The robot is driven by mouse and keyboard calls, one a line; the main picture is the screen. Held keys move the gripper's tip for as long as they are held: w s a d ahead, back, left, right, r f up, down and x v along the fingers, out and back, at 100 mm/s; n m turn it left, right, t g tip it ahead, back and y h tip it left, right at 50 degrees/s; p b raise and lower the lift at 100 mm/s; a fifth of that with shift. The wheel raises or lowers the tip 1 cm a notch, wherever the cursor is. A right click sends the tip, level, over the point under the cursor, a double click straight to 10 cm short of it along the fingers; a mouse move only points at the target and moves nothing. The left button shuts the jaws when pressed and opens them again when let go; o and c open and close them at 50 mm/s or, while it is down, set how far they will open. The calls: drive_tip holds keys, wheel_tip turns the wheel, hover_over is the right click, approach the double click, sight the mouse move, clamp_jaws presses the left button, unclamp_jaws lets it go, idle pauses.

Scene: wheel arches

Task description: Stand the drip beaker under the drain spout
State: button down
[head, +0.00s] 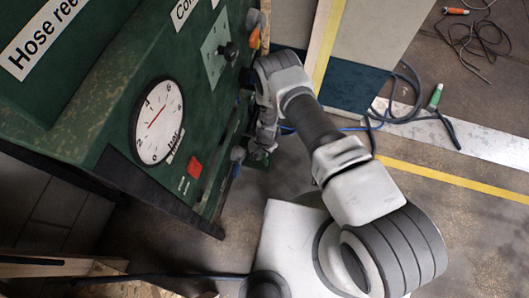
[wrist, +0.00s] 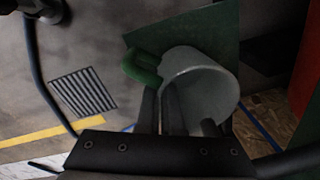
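In the wrist view the drip beaker (wrist: 190,82) is a pale grey cup with a green loop handle (wrist: 142,66) on its left. It looks tilted in that picture, with its mouth towards the lower right. My gripper (wrist: 160,92) has its two dark fingers close together at the beaker's side below the handle, and appears shut on it. A short dark stub (wrist: 208,128) shows against the mouth; I cannot tell whether it is the drain spout. In the head view my gripper (head: 264,140) is beside the green panel's right edge, and the beaker cannot be made out clearly.
The green machine panel (head: 110,95) with a round gauge (head: 159,121) and red switch (head: 194,167) stands close on the left. A blue hose (head: 372,126) lies on the floor at right. A floor grating (wrist: 83,93) and yellow line show in the wrist view.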

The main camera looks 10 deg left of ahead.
drive_tip(key=shift+f, duration=0.2)
drive_tip(key=c, duration=1.1)
unclamp_jaws()
drive_tip(key=shift+r, duration=0.1)
drive_tip(key=r+p, duration=0.1)
drive_tip(key=r, duration=0.3)
drive_tip(key=r+p, duration=0.1)
drive_tip(key=r, duration=0.3)
drive_tip(key=r+p, duration=0.1)
drive_tip(key=r, duration=0.3)
drive_tip(key=shift+s+d+r+p, duration=0.15)
drive_tip(key=shift+d+p, duration=0.1)
drive_tip(key=shift+p, duration=0.15)
